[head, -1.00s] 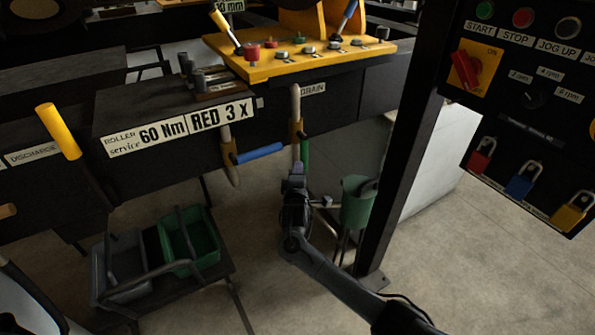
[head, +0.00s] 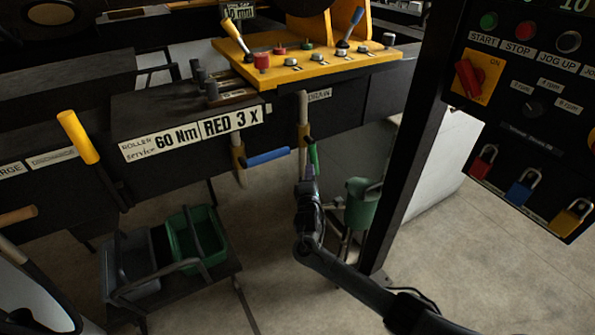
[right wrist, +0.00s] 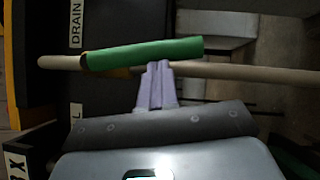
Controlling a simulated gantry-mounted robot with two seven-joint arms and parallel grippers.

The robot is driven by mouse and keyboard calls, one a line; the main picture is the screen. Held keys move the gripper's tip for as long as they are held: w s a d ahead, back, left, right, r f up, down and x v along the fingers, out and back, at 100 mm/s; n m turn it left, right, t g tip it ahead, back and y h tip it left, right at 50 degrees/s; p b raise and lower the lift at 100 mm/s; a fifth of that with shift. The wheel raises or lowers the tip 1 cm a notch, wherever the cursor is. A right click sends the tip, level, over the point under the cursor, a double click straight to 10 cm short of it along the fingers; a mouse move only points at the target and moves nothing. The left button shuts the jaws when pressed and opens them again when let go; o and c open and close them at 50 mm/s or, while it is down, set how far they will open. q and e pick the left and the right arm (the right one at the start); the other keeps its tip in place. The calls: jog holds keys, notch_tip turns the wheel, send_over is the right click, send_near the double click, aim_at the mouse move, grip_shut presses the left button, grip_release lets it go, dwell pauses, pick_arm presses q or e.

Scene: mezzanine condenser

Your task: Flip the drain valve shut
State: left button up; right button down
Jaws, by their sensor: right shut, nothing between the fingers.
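The drain valve's green lever (head: 313,157) is on the beige drain pipe (head: 303,112) below the DRAIN label (head: 319,95). It hangs downward, its lower end angled slightly right of the pipe. My right gripper (head: 310,180) is just below the lever, fingers pointing up. In the right wrist view the green lever (right wrist: 145,54) lies at a small angle to the pipe (right wrist: 240,72). There the shut, empty fingers (right wrist: 158,68) reach up to the lever's edge; I cannot tell whether they touch it. My left gripper is not in view.
A blue lever (head: 268,156) sticks out from a neighbouring pipe to the left. A green bucket (head: 361,203) and a dark post (head: 405,165) stand right of my gripper. A cart with a green bin (head: 184,245) stands lower left. The control panel (head: 530,110) is at the right.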

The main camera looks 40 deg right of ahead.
aim_at(318, 169)
jog(key=d+n, duration=0.1)
jog(key=d+n+t, duration=0.1)
jog(key=shift+s+d+n+t, duration=0.15)
jog(key=shift+s+n+t, duration=0.15)
jog(key=shift+n, duration=0.1)
jog(key=shift+d+n+t+h, duration=0.3)
jog(key=shift+d+n, duration=0.1)
jog(key=shift+n, duration=0.1)
jog(key=s+d+r+n+t+y, duration=0.1)
jog(key=d+r+n+t+y, duration=0.2)
jog(key=n, duration=0.6)
jog(key=s+d+r+n+t+y, duration=0.1)
jog(key=d+r+n+t+y, duration=0.2)
jog(key=n, duration=0.7)
jog(key=shift+d+r+n+t+y, duration=0.15)
jog(key=shift+d+n+t+y, duration=0.15)
jog(key=shift+d+t+y, duration=0.85)
jog(key=shift+a+r+t+y, duration=0.1)
jog(key=shift+a+t+y, duration=0.2)
jog(key=shift+y, duration=0.45)
